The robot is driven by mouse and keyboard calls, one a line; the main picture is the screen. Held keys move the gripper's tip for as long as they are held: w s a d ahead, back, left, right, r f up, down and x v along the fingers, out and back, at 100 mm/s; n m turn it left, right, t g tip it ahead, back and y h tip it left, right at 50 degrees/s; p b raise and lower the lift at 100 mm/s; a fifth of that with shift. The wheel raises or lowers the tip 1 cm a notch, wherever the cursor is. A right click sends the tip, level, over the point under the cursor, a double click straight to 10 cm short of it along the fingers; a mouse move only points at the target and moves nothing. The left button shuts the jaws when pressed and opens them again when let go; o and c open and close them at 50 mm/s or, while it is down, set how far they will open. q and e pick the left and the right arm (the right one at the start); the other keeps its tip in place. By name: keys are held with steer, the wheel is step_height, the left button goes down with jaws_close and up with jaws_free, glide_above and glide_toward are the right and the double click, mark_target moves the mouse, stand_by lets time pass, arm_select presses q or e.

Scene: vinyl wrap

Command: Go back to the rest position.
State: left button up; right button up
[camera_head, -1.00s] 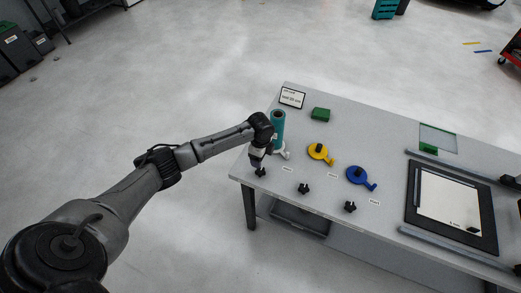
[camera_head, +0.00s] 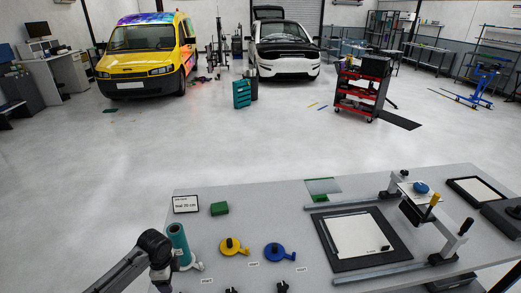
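My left arm comes in from the lower left, with its wrist bent down beside the teal roll (camera_head: 178,240) at the table's left end. My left gripper (camera_head: 161,284) points down at the bottom edge of the picture, just left of the roll's white base. Its fingertips are too small and cut off to tell if they are open or hold anything.
Vehicles and a red cart (camera_head: 362,90) stand far behind on open floor.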

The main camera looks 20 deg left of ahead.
arm_select(q)
steer(key=w+d+r+n+t+y, duration=0.2)
steer(key=d+r+n+t, duration=0.7)
steer(key=r, duration=0.7)
steer(key=s+d+f+h, duration=0.1)
steer(key=s+d+f, duration=0.1)
steer(key=s+d, duration=0.35)
steer(key=s+d+f, duration=0.1)
steer(key=s+d, duration=0.1)
steer(key=s, duration=0.6)
steer(key=s+d+f+n+g+h, duration=0.1)
steer(key=s+f+g, duration=0.2)
steer(key=s+f, duration=0.55)
steer(key=s+d+f+n+g, duration=0.2)
steer(key=s+f, duration=0.3)
steer(key=s, duration=0.6)
step_height(320, 180, up, 15)
steer(key=p, duration=1.5)
steer(key=shift+s+p, duration=0.2)
steer(key=shift+p, duration=0.15)
